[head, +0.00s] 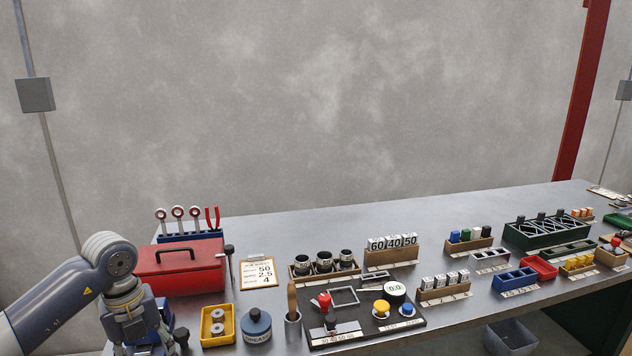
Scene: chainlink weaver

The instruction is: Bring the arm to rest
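My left arm (75,295) comes in from the lower left and bends down at its wrist, in front of the left end of the bench. My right arm and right gripper are not in the picture.
A grey bin (511,338) stands below the front edge.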

